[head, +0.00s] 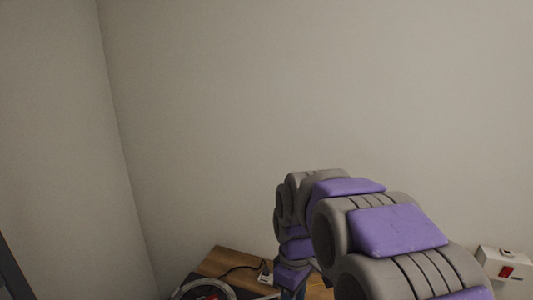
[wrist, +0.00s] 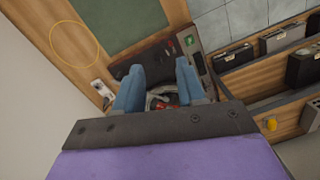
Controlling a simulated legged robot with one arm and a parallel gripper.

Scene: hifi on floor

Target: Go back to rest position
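My gripper (wrist: 160,88) shows in the wrist view as two blue fingers held apart, with a gap between them. It points down over a dark device (wrist: 160,46) with red parts, which shows between and beyond the fingers. I see nothing held between the fingertips. In the head view my purple and grey arm reaches forward from the lower right, and its end hides part of the wooden surface (head: 228,262). The fingers cannot be made out clearly there.
A round dark item with a pale rim (head: 205,289) sits by the wall. A white box with a red switch (head: 506,267) is at right. A green panel (wrist: 120,20) lies on the wood.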

